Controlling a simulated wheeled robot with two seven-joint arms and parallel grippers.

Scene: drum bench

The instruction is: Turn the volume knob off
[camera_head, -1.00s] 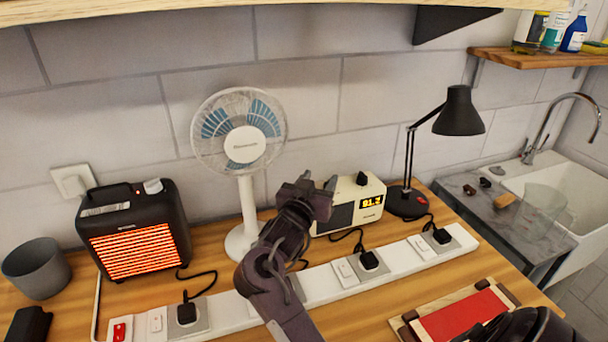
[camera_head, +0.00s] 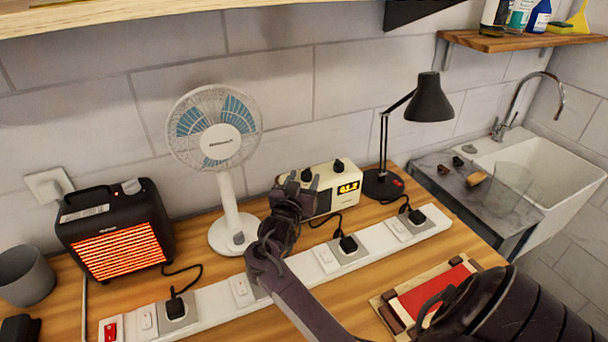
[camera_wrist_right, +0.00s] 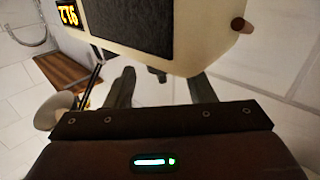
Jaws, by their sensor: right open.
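A cream radio (camera_head: 330,193) with a dark speaker front and an amber display (camera_head: 348,188) stands against the wall in the head view. Dark knobs sit on its top, one at the left (camera_head: 306,174) and one further right (camera_head: 338,165). Which one is the volume knob, I cannot tell. My right gripper (camera_head: 303,181) is open at the radio's left end, near the left knob. In the right wrist view the radio (camera_wrist_right: 180,25) looks upside down, with a brown peg-like part (camera_wrist_right: 241,25) at its side. The open fingers (camera_wrist_right: 160,88) reach along its top edge; contact is unclear. My left gripper is out of view.
A white fan (camera_head: 216,140) stands left of the radio and a black lamp (camera_head: 383,183) right of it. A heater (camera_head: 117,230) glows at the left. A white power strip (camera_head: 210,298) with plugs and cables runs in front. A red-topped board (camera_head: 432,292) lies at the right.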

